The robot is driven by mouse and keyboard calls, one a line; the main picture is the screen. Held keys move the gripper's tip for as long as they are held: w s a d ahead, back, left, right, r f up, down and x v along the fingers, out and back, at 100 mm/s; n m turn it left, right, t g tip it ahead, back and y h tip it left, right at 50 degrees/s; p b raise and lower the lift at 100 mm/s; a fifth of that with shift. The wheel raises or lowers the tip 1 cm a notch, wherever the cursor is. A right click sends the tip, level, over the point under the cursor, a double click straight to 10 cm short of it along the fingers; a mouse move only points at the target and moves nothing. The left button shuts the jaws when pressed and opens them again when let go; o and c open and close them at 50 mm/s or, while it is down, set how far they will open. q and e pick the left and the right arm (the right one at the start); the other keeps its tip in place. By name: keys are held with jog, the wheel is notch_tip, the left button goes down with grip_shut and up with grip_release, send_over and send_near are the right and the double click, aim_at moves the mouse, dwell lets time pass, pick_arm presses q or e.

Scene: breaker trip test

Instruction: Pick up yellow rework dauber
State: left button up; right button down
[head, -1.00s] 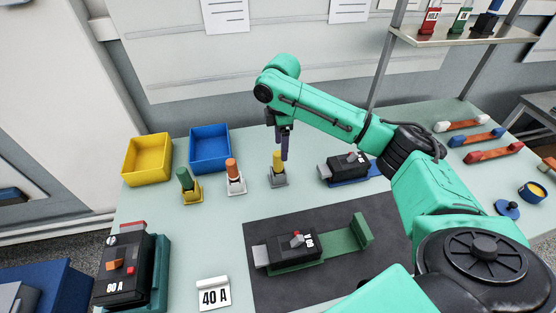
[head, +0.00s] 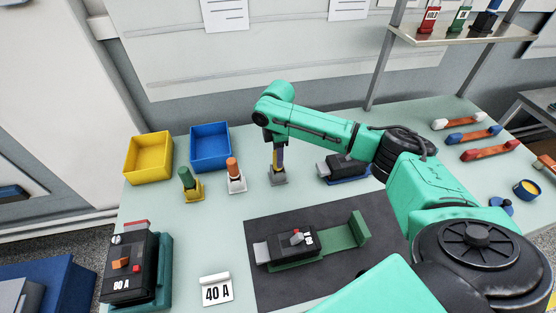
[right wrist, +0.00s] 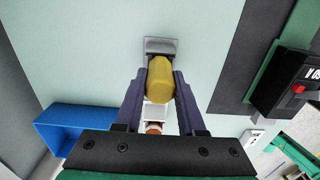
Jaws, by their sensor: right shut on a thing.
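The yellow rework dauber (head: 279,159) stands upright in its grey holder (head: 277,179) on the bench, right of the other daubers. My right gripper (head: 278,152) has come down over it from above. In the right wrist view the two purple-grey fingers (right wrist: 161,85) lie on either side of the yellow dauber (right wrist: 160,80) and are shut on it. The grey holder also shows there (right wrist: 160,46). The dauber is still in or right at its holder. My left gripper is not in view.
A green dauber (head: 187,179) and an orange dauber (head: 233,168) stand to the left. Behind them are a yellow bin (head: 148,155) and a blue bin (head: 210,147). A breaker (head: 335,165) stands close on the right. A dark mat (head: 268,286) lies in front.

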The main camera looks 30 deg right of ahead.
notch_tip(320, 180, up, 20)
jog(key=b, duration=0.1)
dwell(0.8)
